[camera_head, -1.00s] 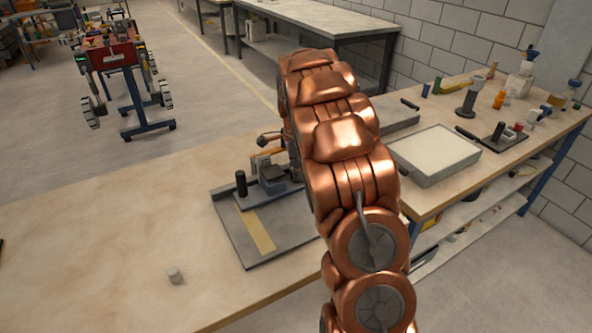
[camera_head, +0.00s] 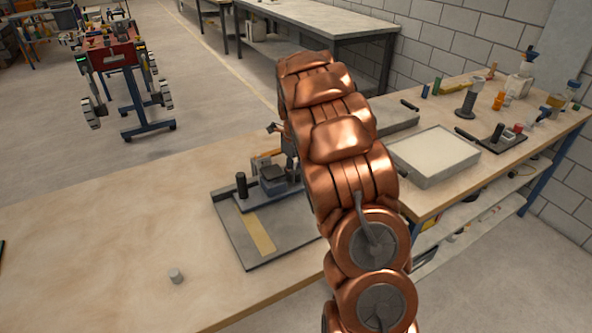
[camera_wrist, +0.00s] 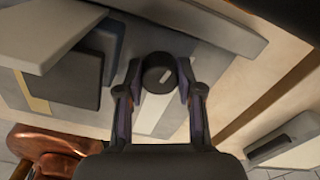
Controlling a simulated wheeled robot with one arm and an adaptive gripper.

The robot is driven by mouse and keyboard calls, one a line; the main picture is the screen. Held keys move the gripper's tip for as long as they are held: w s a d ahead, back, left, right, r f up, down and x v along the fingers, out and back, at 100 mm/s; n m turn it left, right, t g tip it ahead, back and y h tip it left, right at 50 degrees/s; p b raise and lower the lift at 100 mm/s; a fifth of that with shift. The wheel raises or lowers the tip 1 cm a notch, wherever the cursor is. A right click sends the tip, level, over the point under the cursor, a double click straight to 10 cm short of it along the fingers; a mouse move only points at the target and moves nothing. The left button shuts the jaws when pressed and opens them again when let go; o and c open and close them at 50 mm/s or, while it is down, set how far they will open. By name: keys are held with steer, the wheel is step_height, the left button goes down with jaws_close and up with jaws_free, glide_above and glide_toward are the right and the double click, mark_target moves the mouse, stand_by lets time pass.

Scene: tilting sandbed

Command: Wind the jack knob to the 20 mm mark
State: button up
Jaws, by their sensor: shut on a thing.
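The jack knob (camera_wrist: 158,74) is a dark round cap with a short pale mark on its top, seen in the wrist view. My gripper (camera_wrist: 159,80) has one finger on each side of the knob and is shut on it. A pale strip (camera_wrist: 155,116) lies on the grey plate just below the knob, but no scale figures can be read. In the head view the knob and fingertips are hidden behind my copper arm. The grey sandbed base plate (camera_head: 238,236) lies on the near table, with a yellow strip (camera_head: 260,234) on it.
A black upright post (camera_head: 241,185) stands on the base plate. A pale sand tray (camera_head: 434,154) sits on the right-hand bench.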

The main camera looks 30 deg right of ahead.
mark_target(296, 170)
steer(key=shift+m, duration=0.9)
steer(key=o, duration=0.9)
step_height(296, 170, up, 12)
steer(key=shift+r, duration=0.1)
stand_by(0.4)
